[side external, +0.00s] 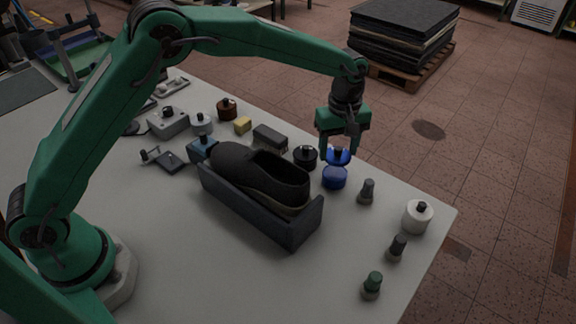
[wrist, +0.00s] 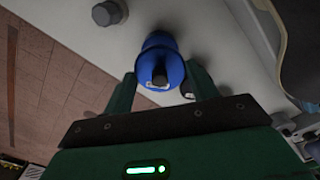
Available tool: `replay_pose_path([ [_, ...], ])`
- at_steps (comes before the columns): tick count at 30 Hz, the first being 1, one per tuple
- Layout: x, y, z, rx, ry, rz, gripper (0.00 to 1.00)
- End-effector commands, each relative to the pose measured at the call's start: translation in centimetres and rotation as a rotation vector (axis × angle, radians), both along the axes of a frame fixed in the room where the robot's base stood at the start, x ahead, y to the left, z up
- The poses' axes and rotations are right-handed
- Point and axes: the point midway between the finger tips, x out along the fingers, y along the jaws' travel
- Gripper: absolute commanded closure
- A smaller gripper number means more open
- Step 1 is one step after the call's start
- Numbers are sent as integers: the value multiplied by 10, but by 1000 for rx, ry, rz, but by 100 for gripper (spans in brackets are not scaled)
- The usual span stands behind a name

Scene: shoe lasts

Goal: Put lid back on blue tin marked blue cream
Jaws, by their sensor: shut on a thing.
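A round blue tin (side external: 334,178) stands on the white table, to the right of the shoe; any marking on it is too small to read. My gripper (side external: 338,153) is over the tin, pointing down, shut on a blue lid (side external: 343,158) with a dark knob. The lid appears just above the tin and slightly to its right; I cannot tell whether they touch. In the wrist view the lid (wrist: 160,70) is between the fingers of my gripper (wrist: 161,82), and the blue tin (wrist: 157,40) shows partly behind it.
A black tin (side external: 305,157) stands close left of the blue tin, and a grey bottle (side external: 366,191) close right. A dark tray (side external: 290,232) holds a black shoe (side external: 245,172). A white tin (side external: 417,216) stands near the table's right edge. The front of the table is mostly clear.

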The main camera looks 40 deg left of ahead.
Motion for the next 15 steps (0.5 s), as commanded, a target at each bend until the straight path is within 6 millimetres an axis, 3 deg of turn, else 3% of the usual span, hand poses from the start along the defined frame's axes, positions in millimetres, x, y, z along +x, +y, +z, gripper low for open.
replay_pose_path([
  [15,0,0,-35,1,1,0,64],
])
